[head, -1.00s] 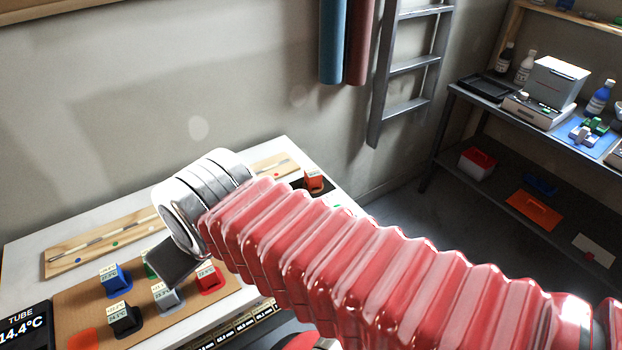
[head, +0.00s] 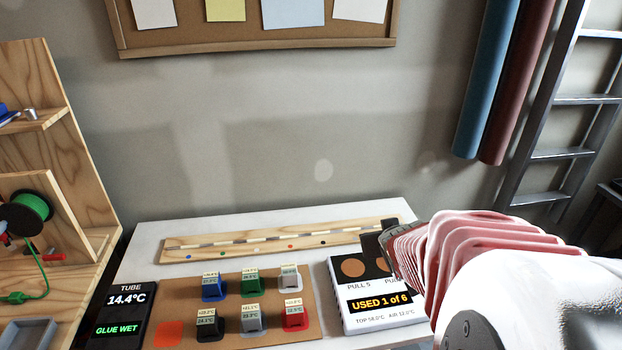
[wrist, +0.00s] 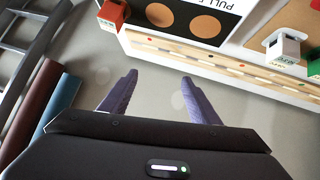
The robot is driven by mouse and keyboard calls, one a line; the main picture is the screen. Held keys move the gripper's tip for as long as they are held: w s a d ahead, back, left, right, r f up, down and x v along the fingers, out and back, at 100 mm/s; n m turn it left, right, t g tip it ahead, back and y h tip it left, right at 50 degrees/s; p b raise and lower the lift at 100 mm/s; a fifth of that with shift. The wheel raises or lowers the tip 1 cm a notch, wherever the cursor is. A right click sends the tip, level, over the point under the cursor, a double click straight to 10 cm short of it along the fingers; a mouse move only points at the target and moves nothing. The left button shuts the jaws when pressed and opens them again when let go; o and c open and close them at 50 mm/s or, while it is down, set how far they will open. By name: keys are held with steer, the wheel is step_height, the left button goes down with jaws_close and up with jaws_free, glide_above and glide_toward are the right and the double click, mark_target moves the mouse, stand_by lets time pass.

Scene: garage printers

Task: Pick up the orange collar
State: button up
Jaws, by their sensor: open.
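The orange collar (wrist: 112,15), a small block with a pale label, shows at the top edge of the wrist view, partly cut off. It stands beside the brown discs on the black pad of the pull-test board. In the head view my arm covers that spot and the collar is hidden. My gripper (wrist: 159,80) is open, its two purple fingers apart with nothing between them. In the wrist view the collar lies beyond and to the left of the fingertips, not touching them.
Several labelled collars, such as the blue one (head: 214,288) and red one (head: 293,316), stand on a cardboard mat (head: 265,335) with a bare orange patch (head: 168,336). The pull-test board (head: 385,325) lies right of it. A wooden strip (head: 200,252) lies behind. A ladder (head: 545,120) leans at right.

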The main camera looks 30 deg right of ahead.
steer(key=s+d+f+t, duration=0.1)
steer(key=s+d+f, duration=0.1)
steer(key=d, duration=0.2)
steer(key=s+d+f+m+t, duration=0.1)
steer(key=s+d+f, duration=0.1)
steer(key=d+f, duration=0.1)
steer(key=s+d+f+m, duration=0.1)
steer(key=s+d+f, duration=0.1)
steer(key=d, duration=0.3)
steer(key=shift+s+f+t+h, duration=0.25)
steer(key=shift+f+t+h, duration=0.15)
steer(key=shift+f, duration=0.15)
steer(key=shift+s+d+f+t, duration=0.2)
steer(key=shift+s+t, duration=0.1)
steer(key=shift+s, duration=0.1)
steer(key=shift+w+a, duration=0.1)
steer(key=shift+w, duration=0.15)
